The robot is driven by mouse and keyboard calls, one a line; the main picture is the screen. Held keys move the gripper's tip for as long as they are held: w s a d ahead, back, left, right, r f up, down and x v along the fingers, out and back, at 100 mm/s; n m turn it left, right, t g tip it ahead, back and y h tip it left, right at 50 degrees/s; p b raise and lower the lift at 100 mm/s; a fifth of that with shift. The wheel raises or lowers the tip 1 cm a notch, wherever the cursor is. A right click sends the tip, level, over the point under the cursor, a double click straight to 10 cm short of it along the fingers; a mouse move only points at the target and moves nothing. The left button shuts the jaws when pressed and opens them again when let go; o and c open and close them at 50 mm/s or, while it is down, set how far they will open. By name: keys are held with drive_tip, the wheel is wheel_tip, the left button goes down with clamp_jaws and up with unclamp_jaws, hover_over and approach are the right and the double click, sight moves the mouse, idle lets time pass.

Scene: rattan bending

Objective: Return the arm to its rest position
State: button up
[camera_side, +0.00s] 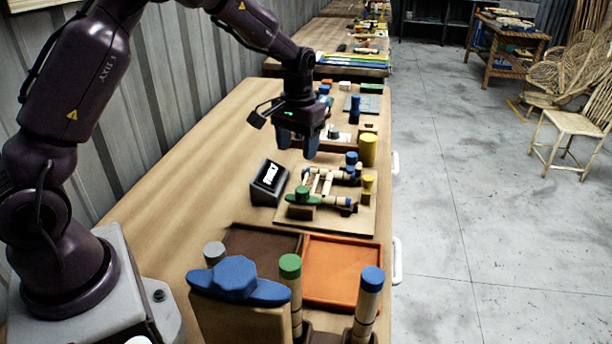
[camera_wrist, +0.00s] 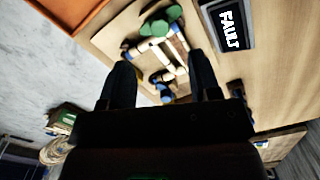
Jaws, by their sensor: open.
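My gripper (camera_side: 298,143) hangs over the long wooden bench in the side view, beyond the bending board. Its two fingers point down, stand apart and hold nothing. In the wrist view my gripper (camera_wrist: 160,85) shows both dark fingers spread, with the board visible between and beyond them. The bending board (camera_side: 345,222) carries pale rattan pieces (camera_side: 319,184), a green knob (camera_side: 303,194) and blue and yellow pegs. The wrist view also shows the green knob (camera_wrist: 160,22). A small black display (camera_side: 269,183) stands left of the board; in the wrist view the display (camera_wrist: 231,22) reads FAULT.
An orange tray (camera_side: 343,270) and a brown tray (camera_side: 262,241) lie near the front. A blue-topped block (camera_side: 237,281) and capped cylinders (camera_side: 291,290) stand at the near edge. A yellow cylinder (camera_side: 368,150) stands past the board. The bench's left strip (camera_side: 200,190) is clear.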

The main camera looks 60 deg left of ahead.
drive_tip(key=s+d+r+m+t, duration=0.2)
drive_tip(key=s+d+r, duration=0.3)
drive_tip(key=s+r, duration=0.3)
drive_tip(key=s+d+r+m+t, duration=0.2)
drive_tip(key=s+d+r+t, duration=0.2)
drive_tip(key=s+r, duration=0.5)
drive_tip(key=s+d, duration=0.1)
drive_tip(key=s, duration=0.6)
drive_tip(key=shift+d, duration=0.25)
drive_tip(key=shift+c, duration=0.5)
